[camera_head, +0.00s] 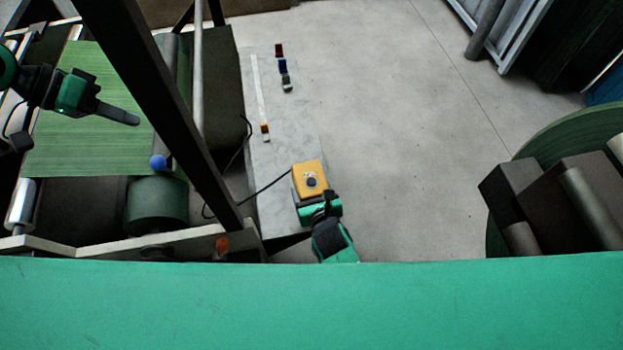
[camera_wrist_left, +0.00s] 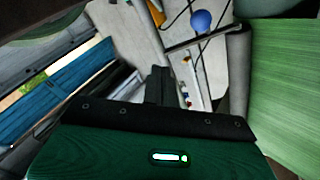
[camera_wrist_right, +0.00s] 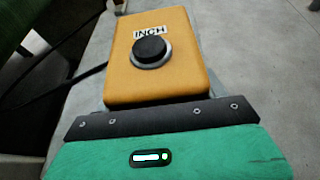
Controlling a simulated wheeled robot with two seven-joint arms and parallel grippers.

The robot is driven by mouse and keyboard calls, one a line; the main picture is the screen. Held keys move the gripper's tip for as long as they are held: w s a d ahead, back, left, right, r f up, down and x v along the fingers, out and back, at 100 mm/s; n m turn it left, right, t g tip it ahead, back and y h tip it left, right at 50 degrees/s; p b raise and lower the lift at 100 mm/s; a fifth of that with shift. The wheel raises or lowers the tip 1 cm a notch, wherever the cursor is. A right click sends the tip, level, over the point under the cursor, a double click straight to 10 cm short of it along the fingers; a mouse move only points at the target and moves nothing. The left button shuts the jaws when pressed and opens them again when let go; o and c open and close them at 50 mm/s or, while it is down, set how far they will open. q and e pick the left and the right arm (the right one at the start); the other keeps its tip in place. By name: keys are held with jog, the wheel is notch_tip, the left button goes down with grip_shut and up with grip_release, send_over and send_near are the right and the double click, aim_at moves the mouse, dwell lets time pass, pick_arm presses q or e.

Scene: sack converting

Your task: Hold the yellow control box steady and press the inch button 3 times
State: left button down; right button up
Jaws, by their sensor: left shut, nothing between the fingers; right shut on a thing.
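The yellow control box (camera_head: 308,175) sits on the grey table's near end in the head view. In the right wrist view the yellow control box (camera_wrist_right: 174,81) shows its black inch button (camera_wrist_right: 149,49) under an INCH label. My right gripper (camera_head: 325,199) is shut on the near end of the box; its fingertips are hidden. My left gripper (camera_head: 135,119) is shut and empty, above the green sheet at the left, well away from the box. In the left wrist view a small part of the yellow box (camera_wrist_left: 157,12) shows at the top.
A green sheet (camera_head: 95,130) runs over rollers at the left. A dark slanted beam (camera_head: 165,100) stands between my left gripper and the box. A blue ball-shaped knob (camera_head: 158,162) is near the sheet's edge. Small coloured items (camera_head: 282,66) lie on the table (camera_head: 290,120). A black cable (camera_head: 262,190) leaves the box.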

pick_arm(q)
jog(key=s+d+f+n+g+y, duration=0.1)
jog(key=s+d+f+g+y, duration=0.1)
jog(key=s+d+f+g, duration=0.65)
jog(key=s+d+f+n+g+y, duration=0.15)
jog(key=s+d+f, duration=0.35)
jog(key=s+f, duration=0.85)
jog(key=s+d+r+m+g+h, duration=0.1)
jog(key=s+d+r+g+h, duration=0.15)
jog(key=s+d, duration=0.95)
jog(key=w+d+r+n+t+h, duration=0.1)
jog(key=w+d+r+t+h, duration=0.15)
jog(key=d+h, duration=0.4)
jog(key=w+d+r+t+h, duration=0.1)
jog(key=w+d+t+h, duration=0.2)
jog(key=d, duration=0.6)
jog(key=w+d+f+n+t+y, duration=0.25)
jog(key=w+d+t, duration=0.25)
jog(key=w+d, duration=0.45)
jog(key=w+a+n+t+y, duration=0.3)
jog(key=w+a+y, duration=0.3)
jog(key=w, duration=0.5)
jog(key=w+a+n+t+y, duration=0.3)
jog(key=w+a+t+y, duration=0.3)
jog(key=w+a, duration=0.4)
jog(key=shift+w+a+r+n, duration=0.3)
jog(key=shift+w+a, duration=0.1)
jog(key=shift+a, duration=0.35)
